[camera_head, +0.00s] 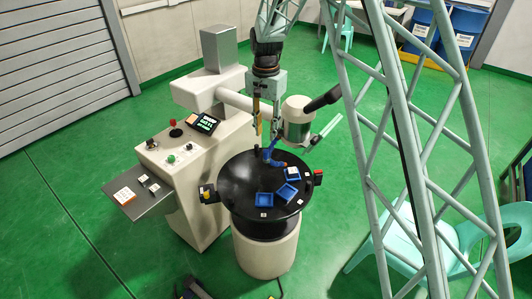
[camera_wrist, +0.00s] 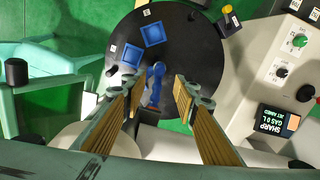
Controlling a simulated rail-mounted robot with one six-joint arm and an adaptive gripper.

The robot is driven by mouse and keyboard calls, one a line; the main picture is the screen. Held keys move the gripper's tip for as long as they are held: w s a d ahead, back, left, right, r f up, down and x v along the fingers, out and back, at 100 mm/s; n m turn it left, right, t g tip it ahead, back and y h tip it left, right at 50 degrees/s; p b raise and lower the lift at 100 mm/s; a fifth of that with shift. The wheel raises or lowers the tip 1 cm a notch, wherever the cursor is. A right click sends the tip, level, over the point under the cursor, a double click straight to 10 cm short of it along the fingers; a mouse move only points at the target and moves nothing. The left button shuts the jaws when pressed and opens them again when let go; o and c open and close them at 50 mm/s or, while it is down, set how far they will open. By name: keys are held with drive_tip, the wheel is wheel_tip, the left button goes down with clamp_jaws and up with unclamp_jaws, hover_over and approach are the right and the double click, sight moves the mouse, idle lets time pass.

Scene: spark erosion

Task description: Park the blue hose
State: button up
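The blue hose (camera_head: 269,154) is a short, bent blue piece at the back of the round black table (camera_head: 238,182). In the wrist view the blue hose (camera_wrist: 154,86) lies between and beyond the fingers, with its lower end near a dark bar. My gripper (camera_head: 266,132) is above the table, pointing down over the hose. In the wrist view my gripper (camera_wrist: 158,90) is open, with tan-padded fingers spread on either side of the hose. I see no contact. Which fitting is the hose's parking place, I cannot tell.
Square blue trays (camera_head: 264,200) (camera_head: 287,191) lie on the table's front and right. A yellow-topped block (camera_head: 207,193) and a red-topped block (camera_head: 318,177) sit at its rim. A beige control console (camera_head: 165,165) stands left.

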sight(266, 150)
wheel_tip(266, 150, down, 11)
drive_tip(key=shift+r, duration=0.1)
idle(0.5)
clamp_jaws()
idle(0.3)
